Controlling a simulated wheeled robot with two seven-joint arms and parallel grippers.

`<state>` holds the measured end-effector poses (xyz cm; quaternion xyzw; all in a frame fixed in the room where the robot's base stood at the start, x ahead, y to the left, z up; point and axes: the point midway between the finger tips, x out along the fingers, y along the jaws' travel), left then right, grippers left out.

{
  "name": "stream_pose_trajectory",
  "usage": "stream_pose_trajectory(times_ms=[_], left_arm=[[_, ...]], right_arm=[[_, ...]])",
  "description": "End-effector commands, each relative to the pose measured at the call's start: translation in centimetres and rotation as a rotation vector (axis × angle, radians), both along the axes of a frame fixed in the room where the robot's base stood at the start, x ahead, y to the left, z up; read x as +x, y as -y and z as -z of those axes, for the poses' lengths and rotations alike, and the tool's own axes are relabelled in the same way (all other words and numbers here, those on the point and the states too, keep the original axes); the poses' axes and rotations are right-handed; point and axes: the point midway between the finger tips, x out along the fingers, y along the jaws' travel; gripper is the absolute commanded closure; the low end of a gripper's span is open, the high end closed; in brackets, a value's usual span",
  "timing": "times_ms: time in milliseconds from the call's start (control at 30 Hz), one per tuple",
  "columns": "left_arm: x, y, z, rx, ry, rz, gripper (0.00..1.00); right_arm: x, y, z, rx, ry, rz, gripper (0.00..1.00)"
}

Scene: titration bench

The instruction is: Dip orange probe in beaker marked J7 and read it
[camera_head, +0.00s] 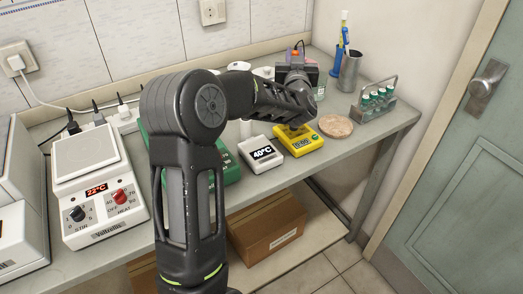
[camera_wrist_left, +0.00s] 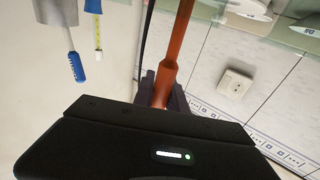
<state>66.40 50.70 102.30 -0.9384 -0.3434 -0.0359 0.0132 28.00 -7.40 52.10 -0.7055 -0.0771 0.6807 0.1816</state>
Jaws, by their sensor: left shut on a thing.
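My left gripper (camera_head: 297,58) is at the back right of the bench in the head view, with its arm crossing in front of the bench. It is shut on the orange probe (camera_wrist_left: 175,48), whose shaft runs from the jaws (camera_wrist_left: 163,90) towards the bench in the left wrist view. Only a small orange bit of it shows in the head view. A yellow meter (camera_head: 308,147) lies on the bench in front of the gripper; its display is too small to read. I cannot make out a J7 mark; beakers behind the arm are largely hidden. My right gripper is out of view.
A hotplate (camera_head: 75,170) reading 22°C is at the left. Right of the gripper are a metal cup (camera_head: 350,70), a round cork mat (camera_head: 336,126) and a vial rack (camera_head: 385,105). The bench's right front is clear.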

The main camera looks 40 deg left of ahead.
Motion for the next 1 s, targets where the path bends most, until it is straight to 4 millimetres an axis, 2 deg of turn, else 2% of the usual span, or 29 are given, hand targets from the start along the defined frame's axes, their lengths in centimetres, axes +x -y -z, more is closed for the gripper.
stream_pose_trajectory(times_ms=[333,1000], left_arm=[[0.0,0.0,-0.5,0.001,0.001,0.0,1.0],[0.0,0.0,-4.8,0.0,0.001,0.0,1.0]], right_arm=[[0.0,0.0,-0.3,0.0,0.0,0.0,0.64],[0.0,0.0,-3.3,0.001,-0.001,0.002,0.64]])
